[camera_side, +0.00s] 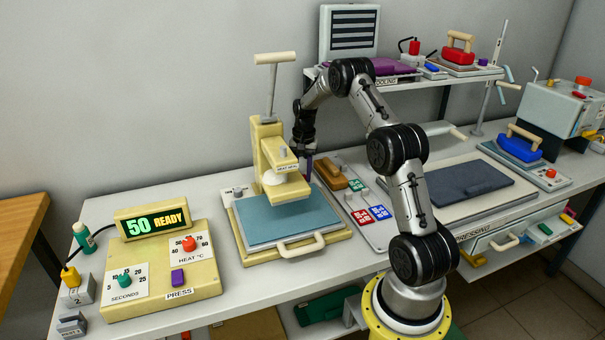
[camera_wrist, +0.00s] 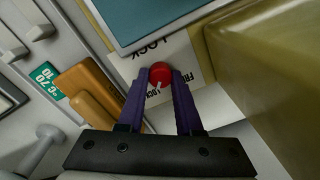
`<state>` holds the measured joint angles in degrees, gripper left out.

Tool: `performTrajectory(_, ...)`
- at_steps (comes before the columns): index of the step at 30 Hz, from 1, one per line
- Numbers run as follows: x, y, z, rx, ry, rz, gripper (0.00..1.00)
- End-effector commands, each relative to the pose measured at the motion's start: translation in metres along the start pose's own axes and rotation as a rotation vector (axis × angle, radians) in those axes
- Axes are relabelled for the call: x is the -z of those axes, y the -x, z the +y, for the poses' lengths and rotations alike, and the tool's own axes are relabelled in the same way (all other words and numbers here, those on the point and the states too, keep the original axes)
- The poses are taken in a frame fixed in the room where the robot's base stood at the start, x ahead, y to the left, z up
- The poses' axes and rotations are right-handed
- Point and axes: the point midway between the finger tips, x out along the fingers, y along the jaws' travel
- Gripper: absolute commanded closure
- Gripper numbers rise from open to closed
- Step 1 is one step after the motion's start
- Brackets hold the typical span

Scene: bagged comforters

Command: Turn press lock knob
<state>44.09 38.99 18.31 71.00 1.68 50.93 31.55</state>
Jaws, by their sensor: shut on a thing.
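The red press lock knob (camera_wrist: 160,74) shows in the wrist view on a pale plate (camera_wrist: 186,62) with LOCK and partly covered lettering. A white pointer mark runs to the knob's lower-left edge. My gripper (camera_wrist: 160,76) has its two purple fingers on either side of the knob, shut on it. In the side view my gripper (camera_side: 308,166) points down behind the cream press (camera_side: 272,150), and the knob is hidden there. The press has a T-shaped handle on top and a teal pad (camera_side: 290,220) at its base.
An orange-brown wooden-handled block (camera_wrist: 88,84) lies left of the fingers in the wrist view. A cream press part (camera_wrist: 270,60) stands close on the right. In the side view a control box (camera_side: 160,270) reads 50 READY, and red and blue tags (camera_side: 380,212) lie right of the press.

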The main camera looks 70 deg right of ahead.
Motion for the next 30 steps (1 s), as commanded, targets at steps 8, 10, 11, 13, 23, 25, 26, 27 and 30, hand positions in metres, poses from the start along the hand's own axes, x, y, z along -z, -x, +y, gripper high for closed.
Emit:
performTrajectory(8,0.0008,0.0022,-0.0005,0.002,-0.078,0.006,1.00)
performTrajectory(10,0.0009,0.0023,-0.0005,0.002,-0.086,0.006,1.00)
performTrajectory(11,0.0009,0.0023,-0.0005,0.002,-0.088,0.006,1.00)
performTrajectory(13,0.0009,0.0023,-0.0005,0.002,-0.091,0.006,1.00)
performTrajectory(23,0.0011,0.0024,-0.0005,0.003,-0.092,0.006,0.64)
performTrajectory(25,0.0011,0.0023,-0.0005,0.003,-0.091,0.006,0.51)
performTrajectory(26,0.0011,0.0021,-0.0004,0.003,-0.091,0.006,0.46)
performTrajectory(27,0.0009,0.0019,-0.0003,0.002,-0.091,0.006,0.39)
performTrajectory(30,0.0006,0.0013,-0.0002,0.002,-0.091,0.005,0.36)
